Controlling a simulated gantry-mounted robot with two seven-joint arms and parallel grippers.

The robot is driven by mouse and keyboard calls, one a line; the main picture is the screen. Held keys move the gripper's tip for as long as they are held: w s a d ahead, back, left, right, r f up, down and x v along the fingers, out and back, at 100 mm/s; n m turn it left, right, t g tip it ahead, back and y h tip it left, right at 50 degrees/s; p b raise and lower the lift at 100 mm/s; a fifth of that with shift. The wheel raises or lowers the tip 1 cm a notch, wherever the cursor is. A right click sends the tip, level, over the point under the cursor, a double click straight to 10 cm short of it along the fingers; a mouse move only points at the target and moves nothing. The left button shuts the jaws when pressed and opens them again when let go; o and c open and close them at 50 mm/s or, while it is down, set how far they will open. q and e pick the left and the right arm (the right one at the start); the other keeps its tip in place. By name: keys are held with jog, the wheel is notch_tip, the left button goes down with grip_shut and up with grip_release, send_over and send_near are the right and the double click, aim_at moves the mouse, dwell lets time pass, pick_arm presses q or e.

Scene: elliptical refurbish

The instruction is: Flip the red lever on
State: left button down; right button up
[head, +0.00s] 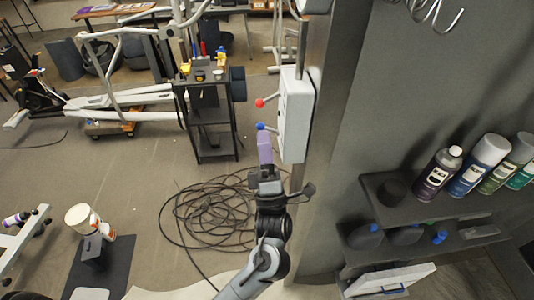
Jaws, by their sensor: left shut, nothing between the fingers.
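A white switch box (296,118) is mounted on the side of the grey pillar. The red lever's ball knob (260,103) sticks out to the left of the box on a thin stem. A blue lever knob (261,126) sticks out just below it in the picture. My left gripper (264,140), with purple fingers, is shut and empty. Its fingertips are just below the blue knob; I cannot tell whether they touch it. The red knob is a little farther up, apart from the fingers. My right gripper is not in view.
Shelves on the right wall hold several spray cans (437,173). A black cart (210,115) with tools stands behind to the left, near an elliptical machine (130,98). A coiled black cable (212,212) lies on the floor below.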

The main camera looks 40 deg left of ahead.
aim_at(269, 100)
pick_arm(q)
jog(key=shift+p+x, duration=1.15)
jog(key=shift+x, duration=1.15)
jog(key=shift+s, duration=0.1)
jog(key=shift+s+a+r+m+t+h+p, duration=0.15)
jog(key=shift+m+t+h+p, duration=0.25)
jog(key=shift+m+t, duration=0.3)
